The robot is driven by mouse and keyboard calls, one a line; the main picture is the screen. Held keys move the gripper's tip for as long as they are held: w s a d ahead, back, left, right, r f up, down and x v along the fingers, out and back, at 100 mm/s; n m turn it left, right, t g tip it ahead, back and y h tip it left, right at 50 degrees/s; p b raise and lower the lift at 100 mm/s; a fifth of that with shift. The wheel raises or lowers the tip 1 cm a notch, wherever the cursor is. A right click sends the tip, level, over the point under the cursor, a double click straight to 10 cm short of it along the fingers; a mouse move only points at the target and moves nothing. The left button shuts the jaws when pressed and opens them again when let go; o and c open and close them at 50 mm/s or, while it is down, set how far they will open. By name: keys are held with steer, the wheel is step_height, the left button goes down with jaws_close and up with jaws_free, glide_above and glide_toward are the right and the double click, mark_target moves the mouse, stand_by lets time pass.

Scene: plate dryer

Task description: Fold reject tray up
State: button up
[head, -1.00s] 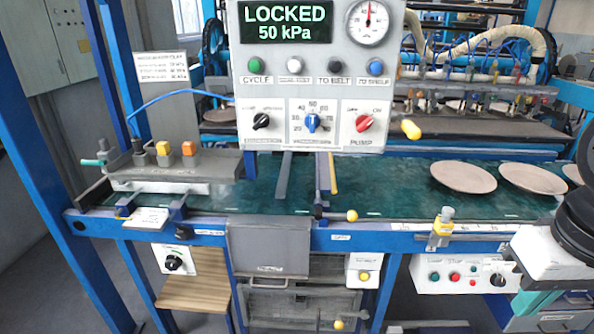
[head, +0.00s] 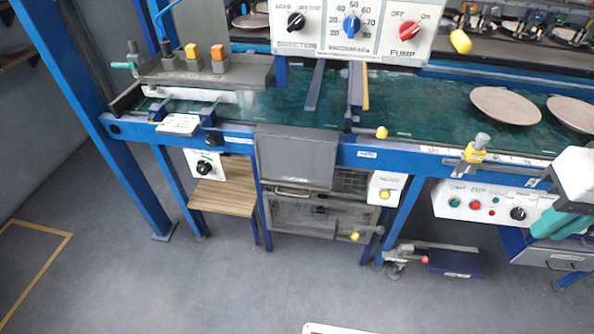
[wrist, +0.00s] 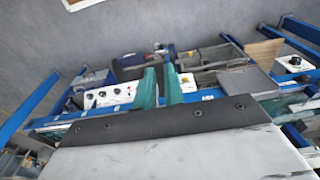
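A flat grey panel (head: 295,157), which looks like the reject tray, hangs down from the blue front rail below the green belt. A handle bar and a wire-mesh box show under it. It also shows in the wrist view (wrist: 246,83), where the scene appears upside down. My gripper (head: 562,222) is at the right edge of the head view, well to the right of the panel and in front of the control box. In the wrist view its two teal fingers (wrist: 160,67) stand apart with nothing between them. The gripper touches nothing that I can see.
A wooden shelf (head: 222,198) is at the lower left. A control box (head: 488,206) and a low blue trolley (head: 455,262) stand at the right. Floor in front is clear.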

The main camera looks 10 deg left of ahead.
steer(key=o, duration=0.4)
steer(key=shift+a+f, duration=0.1)
steer(key=shift+a, duration=0.1)
steer(key=shift+c, duration=0.2)
steer(key=m+t+y, duration=0.8)
steer(key=m+t, duration=0.5)
steer(key=t, duration=0.4)
glide_toward(292, 196)
steer(key=f+x, duration=0.1)
steer(key=x, duration=0.9)
steer(key=shift+w+r, duration=0.25)
steer(key=shift+r, duration=0.05)
